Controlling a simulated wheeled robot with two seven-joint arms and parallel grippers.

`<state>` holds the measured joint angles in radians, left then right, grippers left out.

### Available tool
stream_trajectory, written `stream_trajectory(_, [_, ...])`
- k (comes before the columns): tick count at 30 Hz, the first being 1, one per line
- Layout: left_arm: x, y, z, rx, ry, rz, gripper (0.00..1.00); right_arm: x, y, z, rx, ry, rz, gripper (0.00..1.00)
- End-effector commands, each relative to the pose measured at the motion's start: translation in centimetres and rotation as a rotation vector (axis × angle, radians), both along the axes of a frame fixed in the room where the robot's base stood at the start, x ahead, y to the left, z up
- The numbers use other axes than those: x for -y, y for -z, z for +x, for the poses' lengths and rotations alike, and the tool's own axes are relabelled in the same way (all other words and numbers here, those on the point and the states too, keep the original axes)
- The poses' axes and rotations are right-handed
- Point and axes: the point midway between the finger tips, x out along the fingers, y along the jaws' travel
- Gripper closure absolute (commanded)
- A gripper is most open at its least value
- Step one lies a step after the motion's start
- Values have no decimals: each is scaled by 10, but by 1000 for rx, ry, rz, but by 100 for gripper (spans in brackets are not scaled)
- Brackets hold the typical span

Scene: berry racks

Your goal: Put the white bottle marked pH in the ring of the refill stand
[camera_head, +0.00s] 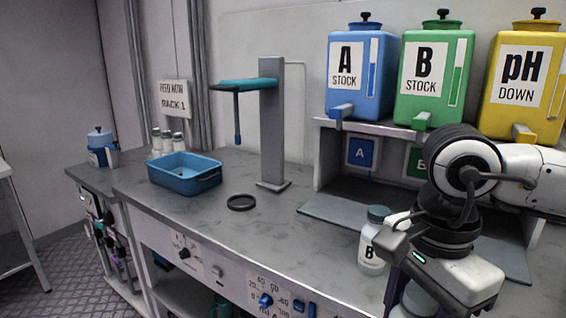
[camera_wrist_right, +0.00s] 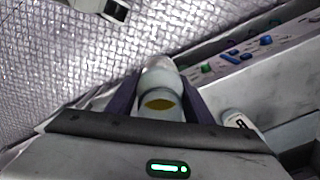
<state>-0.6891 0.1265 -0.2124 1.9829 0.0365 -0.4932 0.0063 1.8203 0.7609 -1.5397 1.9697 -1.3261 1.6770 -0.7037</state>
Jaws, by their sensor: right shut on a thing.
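My right gripper (camera_wrist_right: 158,100) is shut on a pale bottle (camera_wrist_right: 160,75), which sits between its two dark fingers in the right wrist view. A yellow oval patch shows on the bottle; no pH marking can be read. In the head view, the gripper hangs at the counter's front right, and a grey-capped bottle (camera_head: 418,300) shows partly at the bottom edge. A black ring (camera_head: 241,202) lies on the counter, left of centre. Behind it stands a grey column (camera_head: 272,130) with a teal arm and a hanging blue rod. Whether the ring belongs to this stand is unclear. My left gripper is out of view.
A bottle marked B (camera_head: 372,250) stands close left of my right gripper. A blue tray (camera_head: 184,177) and several small bottles are at the left. Blue, green and yellow tanks (camera_head: 527,110) stand on a rear shelf. The counter between the ring and bottle B is mostly clear.

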Motion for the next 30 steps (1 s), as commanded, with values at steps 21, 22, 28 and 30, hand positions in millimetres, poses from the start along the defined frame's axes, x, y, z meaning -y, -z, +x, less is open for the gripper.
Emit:
stream_trajectory(21, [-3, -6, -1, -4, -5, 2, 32, 39, 42, -1, 3, -1185, -7, 89])
stream_trajectory(22, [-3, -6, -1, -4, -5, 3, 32, 39, 45, -2, 1, -1196, -7, 89])
stream_trajectory(28, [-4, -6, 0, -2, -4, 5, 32, 40, 74, -14, -4, -1216, -2, 89])
stream_trajectory(30, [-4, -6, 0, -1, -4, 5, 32, 40, 83, -18, -3, -1216, -3, 89])
